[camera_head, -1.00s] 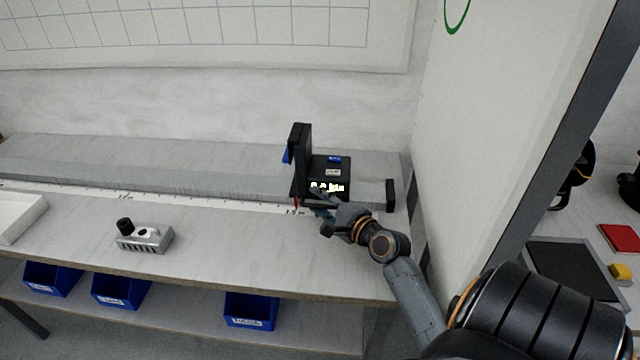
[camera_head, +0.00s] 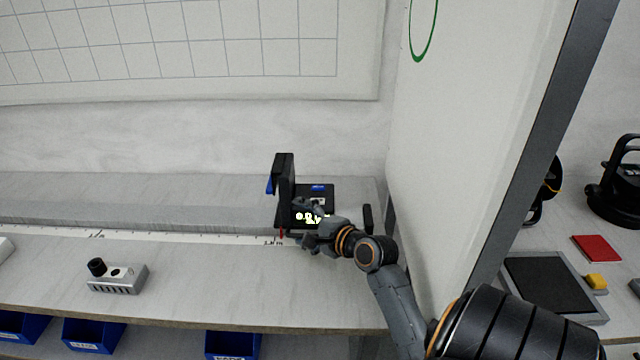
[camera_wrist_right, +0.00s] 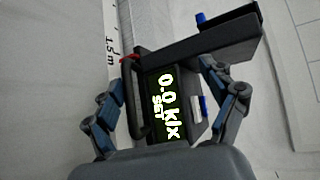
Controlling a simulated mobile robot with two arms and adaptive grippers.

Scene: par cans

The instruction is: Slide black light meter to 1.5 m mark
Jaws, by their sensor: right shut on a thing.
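The black light meter (camera_head: 285,190) stands upright on the bench rail, with a lit display that reads 0.0 klx in the right wrist view (camera_wrist_right: 166,105). Its red pointer (camera_head: 281,232) is at the scale strip, close to the 1.5 m mark (camera_head: 272,242), slightly right of the label's middle. In the wrist view the red pointer (camera_wrist_right: 130,58) lies beside the "m" end of the 1.5 m label (camera_wrist_right: 110,48). My right gripper (camera_head: 309,222) is shut on the meter's body, its fingers on either side of the display. My left gripper is not in view.
A black end stop (camera_head: 367,218) stands just right of the meter. A white partition (camera_head: 460,130) rises beyond it. Blue bins (camera_head: 232,345) are below. The rail is clear left of the meter.

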